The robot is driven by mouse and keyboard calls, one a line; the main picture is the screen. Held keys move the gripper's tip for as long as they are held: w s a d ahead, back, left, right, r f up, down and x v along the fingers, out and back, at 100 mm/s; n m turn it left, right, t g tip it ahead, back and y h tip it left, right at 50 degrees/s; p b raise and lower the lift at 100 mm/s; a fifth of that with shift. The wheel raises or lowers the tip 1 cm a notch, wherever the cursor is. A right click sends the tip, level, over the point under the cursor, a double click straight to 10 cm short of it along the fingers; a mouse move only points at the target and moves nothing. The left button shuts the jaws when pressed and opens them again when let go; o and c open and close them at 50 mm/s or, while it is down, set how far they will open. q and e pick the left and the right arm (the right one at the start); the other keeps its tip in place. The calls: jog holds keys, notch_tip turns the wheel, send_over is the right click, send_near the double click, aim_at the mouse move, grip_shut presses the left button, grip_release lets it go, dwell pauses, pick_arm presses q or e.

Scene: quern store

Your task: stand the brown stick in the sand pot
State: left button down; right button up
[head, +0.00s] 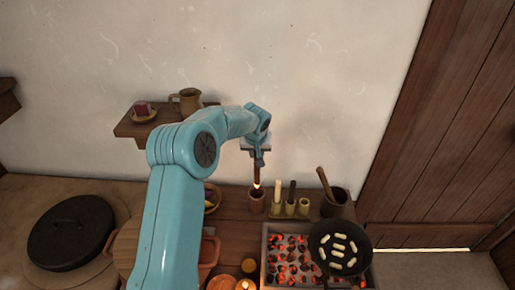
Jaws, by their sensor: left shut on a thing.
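My left gripper (259,155) reaches over the back of the counter and is shut on the brown stick (257,174). The stick hangs about upright below the jaws, and its upper part is hidden by them. A small reddish-brown pot (257,203), which looks like the sand pot, stands directly below. The glowing end shows at the pot's rim; I cannot tell whether it touches or is inside. Sand inside is not clearly visible. My right gripper is not in view.
Right of the pot stand several small holders (291,208), with a cream stick and a dark stick upright. A dark mortar (336,202) is beyond. In front are a brazier of hot coals (283,262) and a black pan (340,262). A shelf (130,128) juts out behind my arm.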

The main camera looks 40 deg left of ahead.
aim_at(256, 171)
pick_arm(q)
jog(key=shift+s+f, duration=0.1)
jog(key=shift+f, duration=0.55)
notch_tip(256, 171, down, 8)
jog(key=b, duration=0.7)
jog(key=shift+a+r, duration=0.15)
jog(key=shift+r, duration=0.05)
jog(key=shift+f+b, duration=0.55)
jog(key=shift+f, duration=0.05)
jog(key=c, duration=0.9)
grip_release()
jog(key=shift+r, duration=0.15)
